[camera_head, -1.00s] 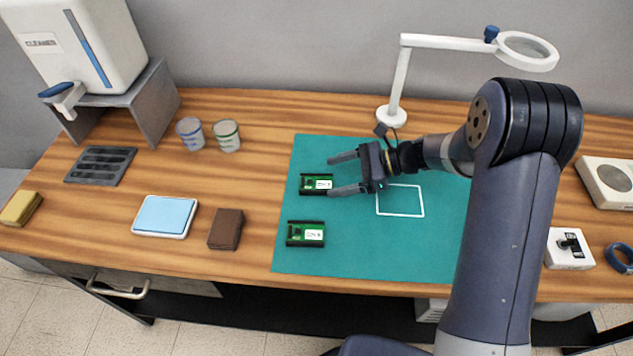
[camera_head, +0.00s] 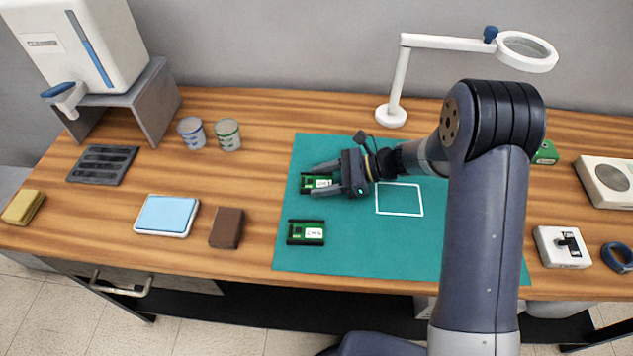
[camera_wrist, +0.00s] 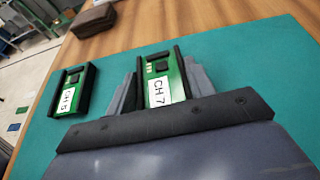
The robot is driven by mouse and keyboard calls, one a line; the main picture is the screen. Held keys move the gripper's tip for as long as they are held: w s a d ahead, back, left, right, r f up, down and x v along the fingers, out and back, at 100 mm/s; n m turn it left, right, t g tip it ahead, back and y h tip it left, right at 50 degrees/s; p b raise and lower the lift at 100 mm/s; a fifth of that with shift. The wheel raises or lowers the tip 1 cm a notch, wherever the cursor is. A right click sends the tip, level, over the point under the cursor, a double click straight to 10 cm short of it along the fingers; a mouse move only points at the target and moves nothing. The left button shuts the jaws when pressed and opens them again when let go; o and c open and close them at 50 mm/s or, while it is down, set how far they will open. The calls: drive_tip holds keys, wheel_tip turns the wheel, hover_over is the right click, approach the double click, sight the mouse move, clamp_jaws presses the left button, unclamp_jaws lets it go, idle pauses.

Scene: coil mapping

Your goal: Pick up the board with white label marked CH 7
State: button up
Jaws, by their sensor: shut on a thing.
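The board marked CH 7 (camera_wrist: 160,86) is a green circuit board with a white label and black side rails. It lies at the upper left of the teal mat and also shows in the head view (camera_head: 317,182). My gripper (camera_head: 319,180) is shut on this board, with one finger on each side of it; the wrist view shows both fingers along its rails. A second board, marked CH 5 (camera_wrist: 71,90), lies apart on the mat, nearer the front edge in the head view (camera_head: 306,232). I cannot tell whether the held board is off the mat.
The teal mat (camera_head: 360,245) has a white outlined square (camera_head: 399,199) with nothing on it. A brown block (camera_head: 227,228) and a blue-topped pad (camera_head: 166,215) lie to the left. Two cups (camera_head: 227,134) stand behind. A magnifier lamp (camera_head: 391,116) stands at the back.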

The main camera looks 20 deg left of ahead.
drive_tip(key=shift+c, duration=1.1)
